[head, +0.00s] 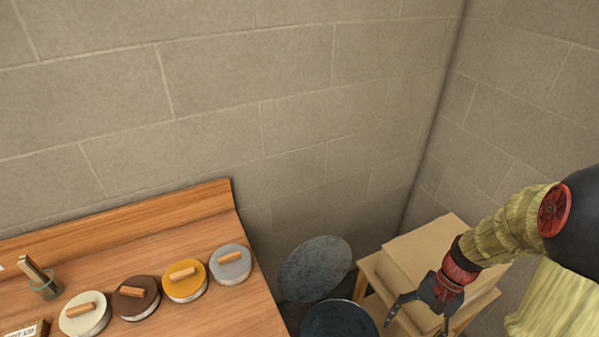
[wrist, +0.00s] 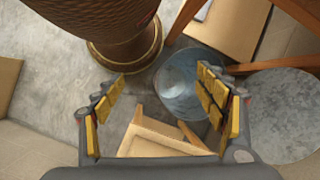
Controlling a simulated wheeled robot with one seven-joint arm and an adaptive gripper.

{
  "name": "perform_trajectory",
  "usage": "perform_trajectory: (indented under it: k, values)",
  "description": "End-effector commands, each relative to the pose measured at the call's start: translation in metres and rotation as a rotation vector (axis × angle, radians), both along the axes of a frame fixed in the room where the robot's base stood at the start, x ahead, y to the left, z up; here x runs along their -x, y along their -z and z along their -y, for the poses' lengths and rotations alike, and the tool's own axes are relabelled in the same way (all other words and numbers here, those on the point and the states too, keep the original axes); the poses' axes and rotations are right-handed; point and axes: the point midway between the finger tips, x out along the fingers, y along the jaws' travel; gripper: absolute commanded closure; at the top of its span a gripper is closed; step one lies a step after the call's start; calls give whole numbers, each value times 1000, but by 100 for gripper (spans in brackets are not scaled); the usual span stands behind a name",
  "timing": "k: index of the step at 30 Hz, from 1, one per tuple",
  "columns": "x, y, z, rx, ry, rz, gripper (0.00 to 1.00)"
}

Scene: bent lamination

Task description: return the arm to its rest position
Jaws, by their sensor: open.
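My arm (head: 505,235), in a yellow-green sleeve with red joints, reaches in from the right side of the head view. My gripper (head: 418,318) hangs at its end, pointing down in front of a small wooden stand with cardboard-coloured boxes. In the wrist view my gripper (wrist: 165,95) shows its two yellow-padded fingers spread wide apart. Nothing is between the fingers; the floor, a bluish round bin and a wooden stand show beyond them.
The boxes (head: 432,252) sit on the wooden stand (head: 370,275) in the corner. A dark bin (head: 338,320) and a round lid (head: 315,268) stand left of it. A wooden bench (head: 215,308) holds several lidded tins. A brown ribbed column (wrist: 110,20) shows in the wrist view.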

Motion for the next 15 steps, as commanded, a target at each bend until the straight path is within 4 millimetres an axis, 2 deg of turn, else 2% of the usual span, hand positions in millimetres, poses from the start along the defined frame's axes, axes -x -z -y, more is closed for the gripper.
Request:
perform_trajectory:
  k: [3, 15]
  values:
    - [0, -28, -5, 66, -81, 65, 28]
    - [7, -109, -26, 262, -317, 287, 28]
